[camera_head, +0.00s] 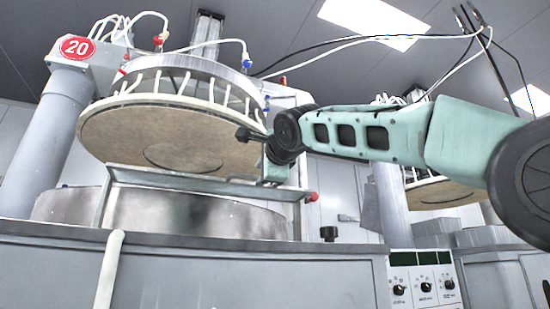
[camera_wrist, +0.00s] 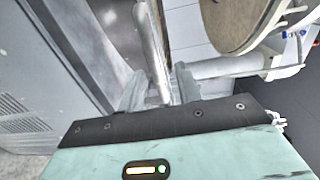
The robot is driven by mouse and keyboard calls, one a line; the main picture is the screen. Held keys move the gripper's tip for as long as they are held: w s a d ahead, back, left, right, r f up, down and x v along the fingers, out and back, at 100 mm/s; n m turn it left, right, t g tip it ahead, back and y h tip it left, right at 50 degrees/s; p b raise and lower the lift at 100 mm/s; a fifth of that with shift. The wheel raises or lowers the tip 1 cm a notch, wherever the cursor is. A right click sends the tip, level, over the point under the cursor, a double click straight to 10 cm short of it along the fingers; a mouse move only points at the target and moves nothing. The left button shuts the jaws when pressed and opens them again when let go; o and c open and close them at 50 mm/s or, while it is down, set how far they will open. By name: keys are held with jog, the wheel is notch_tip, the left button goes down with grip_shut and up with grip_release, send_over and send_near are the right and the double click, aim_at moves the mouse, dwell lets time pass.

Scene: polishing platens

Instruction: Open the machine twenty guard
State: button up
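Machine twenty carries a red oval sign (camera_head: 77,48) at the upper left. Its guard (camera_head: 200,183) is a metal rail frame across the front, above the steel basin (camera_head: 180,215), with a red knob (camera_head: 312,197) near its right end. My gripper (camera_head: 275,172) is at the right end of the guard, partly hidden by my wrist in the head view. In the wrist view, a pale round bar (camera_wrist: 150,45), apparently part of the guard, runs between the two fingertips (camera_wrist: 160,88). The fingers look apart, one on each side of the bar; contact is unclear.
A large round platen (camera_head: 165,135) with hoses hangs above the basin, close to my gripper. The grey bench edge (camera_head: 190,246) runs below. A control panel (camera_head: 422,285) with knobs and a second machine's platen (camera_head: 440,193) are at right.

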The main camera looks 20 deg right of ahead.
jog(key=s, duration=1.6)
jog(key=shift+s+r, duration=0.3)
jog(key=w+a+f+n+g+y+p, duration=0.1)
jog(key=a+f+n+g+p, duration=0.45)
jog(key=f, duration=0.75)
jog(key=a+f+n+g+y+p, duration=0.1)
jog(key=a+f+n+g+p, duration=0.15)
jog(key=a+f+n, duration=0.75)
jog(key=s+d+f+n+g+h+p, duration=0.1)
jog(key=s+d+f+n+g+p, duration=0.35)
jog(key=s+f, duration=0.65)
jog(key=s+d+f+n+g+p, duration=0.3)
jog(key=s+d+f+n+g, duration=0.25)
jog(key=s+f, duration=0.6)
notch_tip(320, 180, up, 36)
jog(key=w+a+p, duration=0.1)
jog(key=w+p, duration=0.1)
jog(key=p, duration=3.5)
jog(key=shift+p, duration=0.35)
